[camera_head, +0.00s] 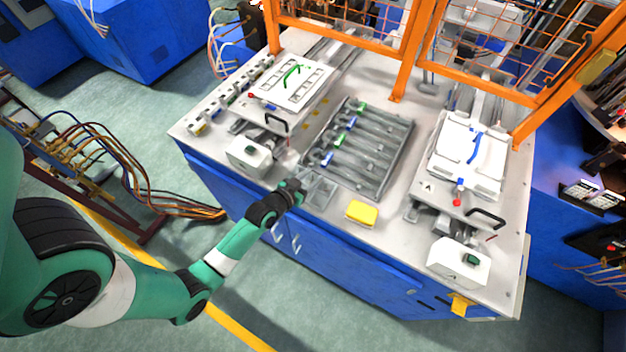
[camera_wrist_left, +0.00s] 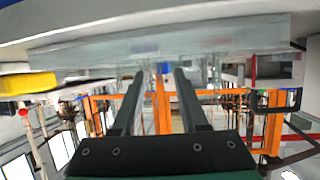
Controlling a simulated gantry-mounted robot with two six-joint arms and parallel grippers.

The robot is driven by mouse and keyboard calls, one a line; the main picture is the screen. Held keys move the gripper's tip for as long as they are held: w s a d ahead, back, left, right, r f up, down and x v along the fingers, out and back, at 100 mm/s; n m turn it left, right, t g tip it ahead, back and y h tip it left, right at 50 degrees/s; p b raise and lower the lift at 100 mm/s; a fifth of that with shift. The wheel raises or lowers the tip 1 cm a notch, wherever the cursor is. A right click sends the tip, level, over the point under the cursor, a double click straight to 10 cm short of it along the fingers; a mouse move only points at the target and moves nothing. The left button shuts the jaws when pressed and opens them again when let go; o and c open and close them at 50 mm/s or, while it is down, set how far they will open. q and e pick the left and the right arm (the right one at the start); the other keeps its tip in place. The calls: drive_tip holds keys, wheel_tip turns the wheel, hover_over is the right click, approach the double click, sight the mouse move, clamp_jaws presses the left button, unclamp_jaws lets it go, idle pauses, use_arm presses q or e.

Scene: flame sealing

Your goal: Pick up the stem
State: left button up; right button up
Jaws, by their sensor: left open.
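My left gripper (camera_head: 294,188) is at the front edge of the workbench, beside a small clear tray (camera_head: 318,190). In the left wrist view, its two dark fingers (camera_wrist_left: 159,76) are apart with nothing visible between them. Their tips are close to the pale, see-through wall of the tray (camera_wrist_left: 100,52); I cannot tell whether they touch it. I cannot make out a separate stem; any stem in the clear tray is too faint to see. My right gripper is not in view.
A grey rack (camera_head: 375,182) with several long bars lies behind the clear tray. A yellow block (camera_head: 361,212) sits to the right; it also shows in the left wrist view (camera_wrist_left: 28,84).

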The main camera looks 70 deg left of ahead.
use_arm(q)
drive_tip(key=shift+w+a+f, duration=0.2)
drive_tip(key=shift+w, duration=0.1)
clamp_jaws()
